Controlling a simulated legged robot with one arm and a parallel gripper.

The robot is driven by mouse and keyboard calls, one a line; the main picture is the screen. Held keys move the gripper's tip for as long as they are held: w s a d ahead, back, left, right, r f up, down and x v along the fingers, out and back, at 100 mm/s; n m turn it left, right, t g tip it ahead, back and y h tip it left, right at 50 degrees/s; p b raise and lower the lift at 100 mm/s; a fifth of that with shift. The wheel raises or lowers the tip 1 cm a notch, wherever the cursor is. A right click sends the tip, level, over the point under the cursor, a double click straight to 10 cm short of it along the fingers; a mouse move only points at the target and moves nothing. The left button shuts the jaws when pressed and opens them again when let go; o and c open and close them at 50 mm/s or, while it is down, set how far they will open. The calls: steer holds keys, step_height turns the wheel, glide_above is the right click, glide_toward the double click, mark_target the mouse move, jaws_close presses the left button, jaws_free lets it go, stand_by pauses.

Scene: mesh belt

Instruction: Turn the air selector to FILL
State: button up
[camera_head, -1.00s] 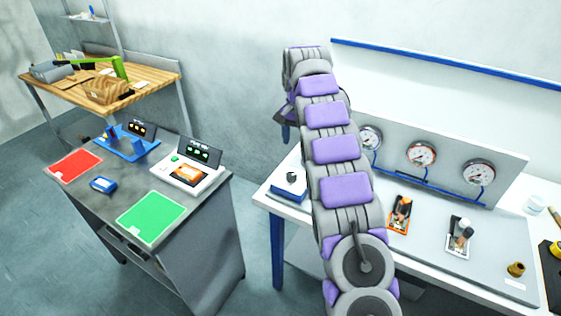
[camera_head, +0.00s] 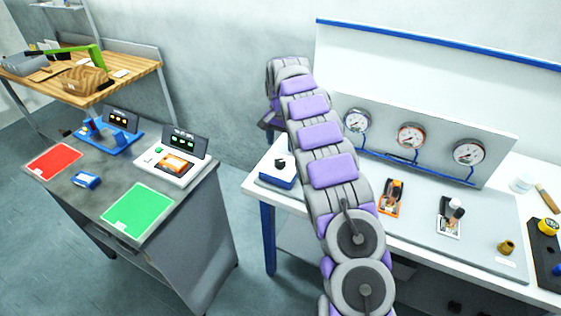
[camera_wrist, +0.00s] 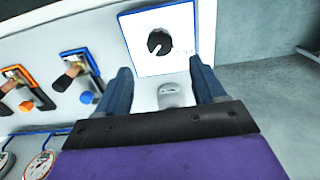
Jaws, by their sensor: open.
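The air selector (camera_head: 277,177) is a white box with a blue base and a black knob (camera_head: 280,162), at the left end of the white table. In the wrist view the selector's white face (camera_wrist: 141,61) is ahead of my gripper, and its round black knob (camera_wrist: 160,43) carries a white pointer line. Small lettering beside the knob is too blurred to read. My gripper (camera_wrist: 162,84) is open, with its two dark blue fingers apart and nothing between them. The knob shows beyond the fingertips, apart from them. In the head view my arm's far end hides most of the gripper.
Three round gauges (camera_head: 410,136) stand on a panel behind the table. An orange-framed lever valve (camera_head: 391,197) and a white-framed one (camera_head: 450,216) lie right of my arm. A grey cabinet with a green mat (camera_head: 138,209) stands left, across a floor gap.

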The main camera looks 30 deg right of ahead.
mark_target(280, 161)
step_height(280, 161, down, 9)
steer(key=shift+r+b, duration=0.2)
steer(key=shift+b, duration=0.45)
steer(key=shift+c, duration=0.3)
steer(key=c, duration=1)
